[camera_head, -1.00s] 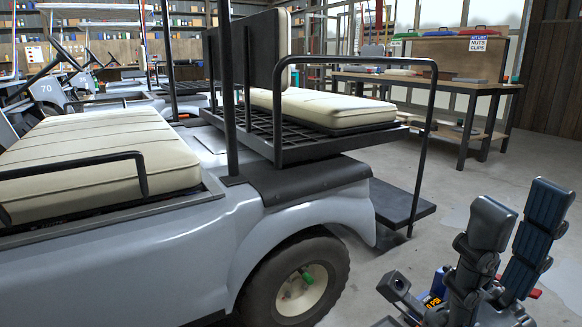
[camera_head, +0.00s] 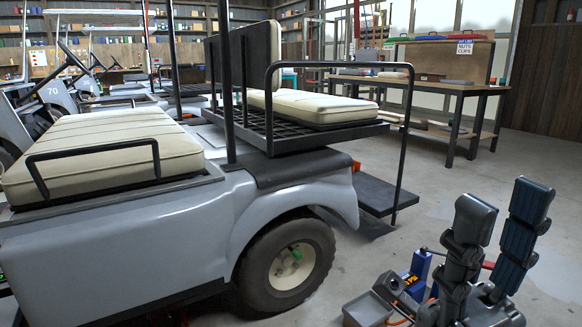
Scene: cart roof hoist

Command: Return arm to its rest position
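My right gripper (camera_head: 505,199) shows at the lower right. Its two dark padded fingers point up and stand apart, with nothing between them. It is in front of the bare floor, to the right of the grey cart (camera_head: 110,245). My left gripper and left arm are out of view. The cart has cream seats, a black rear frame with a grab rail, and a rear wheel (camera_head: 290,266) with a green spot at its hub.
A blue device (camera_head: 418,269) and a grey box (camera_head: 367,309) are low beside my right gripper. The cart's black rear step (camera_head: 372,193) juts toward the open floor. A workbench (camera_head: 435,84) stands behind. Concrete floor (camera_head: 525,165) is clear at the right.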

